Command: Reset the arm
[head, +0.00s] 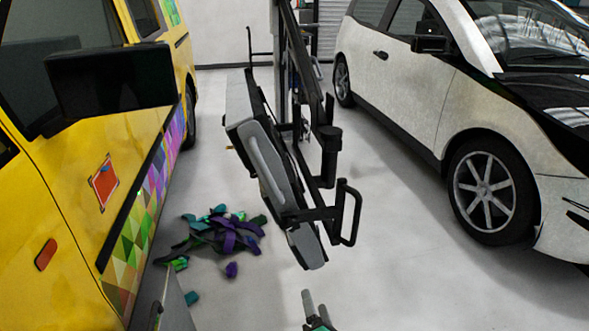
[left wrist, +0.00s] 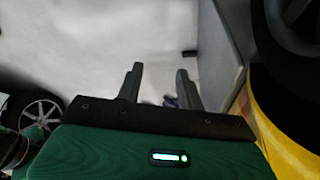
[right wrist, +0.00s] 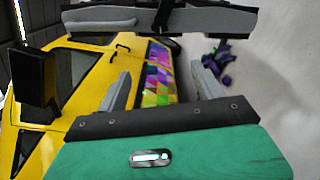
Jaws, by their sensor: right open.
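My right gripper (head: 314,312) shows at the bottom middle of the head view, a grey finger on a green body, over the pale floor. In the right wrist view its two grey fingers (right wrist: 160,88) stand wide apart with nothing between them. They point toward the yellow van's patterned side. My left gripper (left wrist: 159,86) shows in the left wrist view with its two grey fingers apart and empty, over the pale floor. I cannot make it out clearly in the head view.
A yellow van (head: 62,235) stands close on the left, a white car (head: 420,75) on the right. A grey and black stand (head: 263,165) rises in the middle. Purple, green and teal scraps (head: 228,237) lie on the floor by the van.

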